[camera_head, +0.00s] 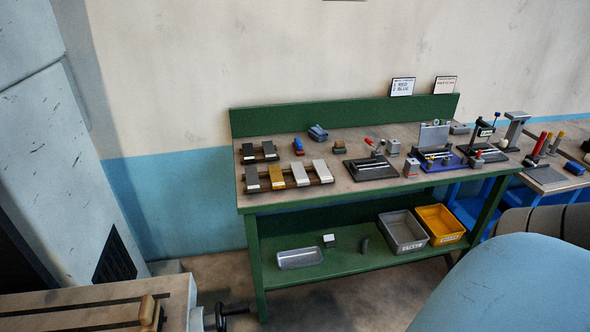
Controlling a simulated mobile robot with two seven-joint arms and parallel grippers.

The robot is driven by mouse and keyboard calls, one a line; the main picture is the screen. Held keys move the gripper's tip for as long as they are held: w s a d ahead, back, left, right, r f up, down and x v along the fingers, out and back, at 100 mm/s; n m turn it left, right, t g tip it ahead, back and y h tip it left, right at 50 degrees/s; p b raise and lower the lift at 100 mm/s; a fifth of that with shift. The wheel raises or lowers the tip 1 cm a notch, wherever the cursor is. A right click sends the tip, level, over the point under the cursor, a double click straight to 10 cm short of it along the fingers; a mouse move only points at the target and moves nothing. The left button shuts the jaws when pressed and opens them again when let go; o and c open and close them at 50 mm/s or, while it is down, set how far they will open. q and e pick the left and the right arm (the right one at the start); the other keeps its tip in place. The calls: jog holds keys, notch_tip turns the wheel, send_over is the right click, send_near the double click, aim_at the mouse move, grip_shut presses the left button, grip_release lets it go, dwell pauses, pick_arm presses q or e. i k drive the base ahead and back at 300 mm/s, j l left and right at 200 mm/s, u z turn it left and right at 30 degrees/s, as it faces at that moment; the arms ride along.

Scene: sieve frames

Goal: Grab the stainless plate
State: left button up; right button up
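A green workbench (345,206) stands against the wall. On its left part a wooden rack (289,186) holds a row of small plates: a dark grey plate (252,177), a gold-coloured plate (276,177), and two pale plates, one in the middle (299,173) and one at the right end (320,170). A second rack behind holds two dark grey plates (269,149). A larger grey plate (434,134) stands upright on the right part of the bench. I cannot tell which plate is stainless. Neither gripper is in view.
Fixtures with black bases (370,168) and small tools crowd the bench's right side. The lower shelf holds a metal tray (299,258), a grey bin (404,231) and a yellow bin (440,225). A large blue rounded shape (510,290) blocks the lower right. A slotted table (90,308) stands lower left.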

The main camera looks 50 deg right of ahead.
aim_at(301, 178)
jog(key=l+u, duration=0.1)
jog(key=l, duration=0.45)
jog(key=k+l+u, duration=0.15)
jog(key=l, duration=0.35)
jog(key=l+u, duration=0.1)
jog(key=l, duration=0.65)
jog(key=k+l, duration=0.1)
jog(key=l, duration=0.6)
jog(key=l+u, duration=0.15)
jog(key=l, duration=0.6)
jog(key=k, duration=0.05)
